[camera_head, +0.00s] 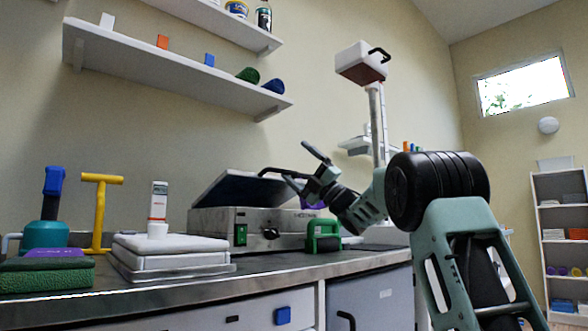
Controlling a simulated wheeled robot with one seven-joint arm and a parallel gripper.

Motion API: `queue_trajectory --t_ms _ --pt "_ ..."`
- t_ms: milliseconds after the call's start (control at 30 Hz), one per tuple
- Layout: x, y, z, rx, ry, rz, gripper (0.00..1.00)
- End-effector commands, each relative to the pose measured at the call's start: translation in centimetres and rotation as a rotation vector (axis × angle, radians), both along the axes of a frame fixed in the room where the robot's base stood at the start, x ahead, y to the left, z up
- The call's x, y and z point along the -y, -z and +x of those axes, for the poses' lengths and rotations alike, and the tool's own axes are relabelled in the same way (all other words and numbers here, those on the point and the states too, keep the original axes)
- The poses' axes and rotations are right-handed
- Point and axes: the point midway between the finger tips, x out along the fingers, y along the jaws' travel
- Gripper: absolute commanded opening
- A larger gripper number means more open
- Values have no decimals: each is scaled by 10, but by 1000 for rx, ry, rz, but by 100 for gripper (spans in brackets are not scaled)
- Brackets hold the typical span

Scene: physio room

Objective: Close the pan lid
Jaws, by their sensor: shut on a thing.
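The pan is a grey box-shaped heater (215,225) on the counter, with a green switch and a dark knob on its front. Its dark lid (238,190) is tilted open, with a gap showing between lid and body. A black bar handle (270,171) sticks out at the lid's right side. My gripper (292,178) is at this handle and shut on it, reaching in from the right. The fingertips are small and dark here, and the exact grip is hard to make out.
A white padded stack (170,252) with a white bottle (158,202), a yellow T-shaped stand (101,212) and a teal pot (45,235) stand left of the pan. A green object (322,236) sits close at its right. Shelves (150,55) hang above.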

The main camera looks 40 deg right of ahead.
Motion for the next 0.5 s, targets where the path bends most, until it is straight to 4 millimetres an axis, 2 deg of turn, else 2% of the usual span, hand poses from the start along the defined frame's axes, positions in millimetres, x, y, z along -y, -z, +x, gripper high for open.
queue_trajectory --t_ms 33,233,267,300,500 --pt "5 -3 -10 21 9 -4 71" --pt "10 7 -17 22 9 -5 70" --pt "11 8 -19 21 10 -6 57" --pt "12 11 -20 20 10 -5 34" --pt "16 23 -24 13 5 -2 34"
